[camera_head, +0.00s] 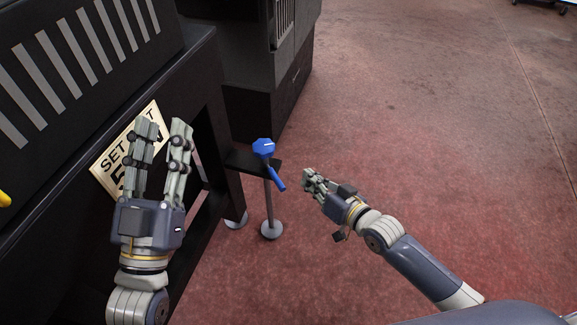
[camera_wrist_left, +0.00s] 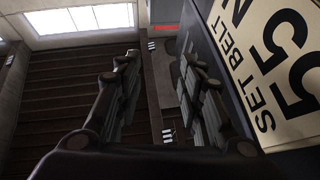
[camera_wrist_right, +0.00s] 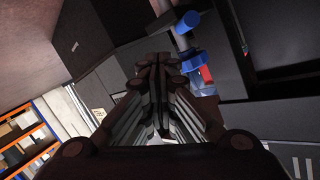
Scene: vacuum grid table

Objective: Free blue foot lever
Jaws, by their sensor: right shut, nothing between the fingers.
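The blue foot lever has an octagonal blue head (camera_head: 263,147) and a short blue handle (camera_head: 278,183) slanting down to the right. It sits at a small dark bracket on the machine's side. In the right wrist view, blue parts (camera_wrist_right: 197,52) with a red piece show just beyond and right of the fingertips. My right gripper (camera_head: 309,180) is shut and empty, just right of the handle, with a gap apparent in the head view. My left gripper (camera_head: 163,128) is open and empty, pointing up in front of the machine, left of the lever.
A cream "SET BELT" sign (camera_head: 106,168) is on the black machine behind my left gripper; it also shows in the left wrist view (camera_wrist_left: 282,62). A dark cabinet (camera_head: 285,95) stands behind the lever. Grey round feet (camera_head: 271,230) stand below it. The red floor at right is clear.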

